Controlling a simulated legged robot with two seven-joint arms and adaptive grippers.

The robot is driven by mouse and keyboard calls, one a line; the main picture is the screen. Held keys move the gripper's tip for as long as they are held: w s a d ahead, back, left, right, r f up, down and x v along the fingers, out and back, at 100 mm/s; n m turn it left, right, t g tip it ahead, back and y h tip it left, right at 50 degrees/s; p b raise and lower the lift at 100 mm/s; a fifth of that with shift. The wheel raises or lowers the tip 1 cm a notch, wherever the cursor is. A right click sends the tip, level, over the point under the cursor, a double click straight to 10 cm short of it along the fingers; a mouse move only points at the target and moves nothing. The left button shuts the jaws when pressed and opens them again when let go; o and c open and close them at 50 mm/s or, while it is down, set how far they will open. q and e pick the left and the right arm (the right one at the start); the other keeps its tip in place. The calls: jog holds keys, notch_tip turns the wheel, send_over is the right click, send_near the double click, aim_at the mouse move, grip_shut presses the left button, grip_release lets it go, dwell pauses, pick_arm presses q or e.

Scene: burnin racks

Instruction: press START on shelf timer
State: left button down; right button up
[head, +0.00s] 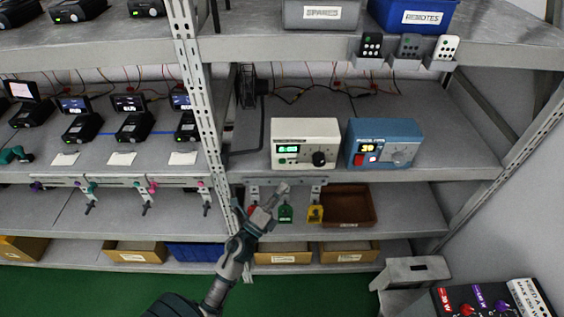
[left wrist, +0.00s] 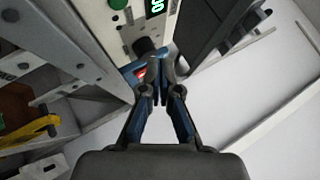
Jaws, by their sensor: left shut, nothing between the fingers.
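The shelf timer looks to be the cream box (head: 305,136) with a green display and a black knob, standing on the middle shelf. In the left wrist view its panel (left wrist: 160,22) shows at the top, with the display, the black knob (left wrist: 146,46) and a green button (left wrist: 117,3) cut by the frame edge. I cannot read a START label. My left gripper (head: 284,187) is shut and empty, below and in front of the timer near the shelf's front edge, apart from it. Its closed fingertips (left wrist: 160,62) also show in the left wrist view. My right gripper is not in view.
A blue instrument (head: 383,143) with a red switch stands right of the timer. Green (head: 286,213) and yellow (head: 315,213) tags hang below the shelf, beside a brown tray (head: 347,207). A perforated upright (head: 191,95) stands left. The shelf right of the blue instrument is clear.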

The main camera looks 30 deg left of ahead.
pick_arm(q)
jog(key=w+a, duration=0.1)
jog(key=w, duration=0.1)
jog(key=w+a, duration=0.1)
jog(key=w, duration=0.1)
jog(key=w+a, duration=0.1)
jog(key=shift+w+a, duration=0.25)
jog(key=shift+w, duration=0.15)
dwell(1.2)
jog(key=shift+w+a, duration=0.2)
jog(key=shift+w, duration=0.1)
jog(key=shift+w+a, duration=0.2)
jog(key=shift+w, duration=0.15)
dwell(0.7)
jog(key=shift+s+d, duration=0.1)
jog(key=shift+s, duration=0.05)
jog(key=shift+s+d, duration=0.35)
jog(key=shift+s, duration=0.25)
jog(key=shift+s+d, duration=0.45)
jog(key=shift+s, duration=0.25)
jog(key=shift+s+d, duration=0.4)
jog(key=shift+s, duration=0.35)
jog(key=shift+s+d, duration=0.45)
jog(key=shift+s, duration=0.25)
